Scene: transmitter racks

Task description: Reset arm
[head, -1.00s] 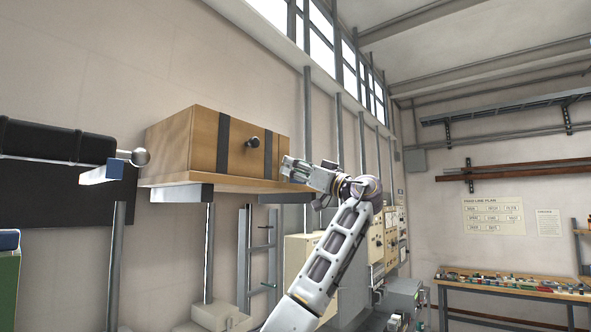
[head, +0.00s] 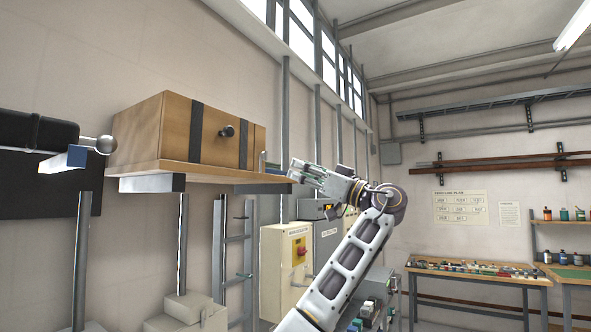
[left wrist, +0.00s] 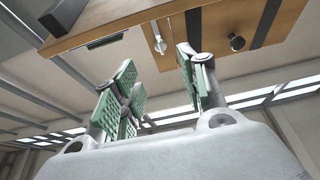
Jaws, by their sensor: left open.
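My left gripper (head: 303,172) is raised at the centre of the head view, just right of the end of a wooden wall shelf (head: 225,175). Its green-padded fingers stand apart in the left wrist view (left wrist: 158,88), with nothing between them. A wooden box (head: 175,130) with dark straps and a round black knob (head: 227,131) sits on the shelf. The box also shows tilted at the top of the left wrist view (left wrist: 215,30). A small upright piece (head: 262,162) stands at the shelf's right end. My right gripper is not in view.
A cream cabinet (head: 285,265) and a grey unit (head: 320,240) stand below the gripper along the wall. A metal ladder (head: 235,265) is under the shelf. A workbench (head: 480,275) with small parts is at the right. The air right of my arm looks clear.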

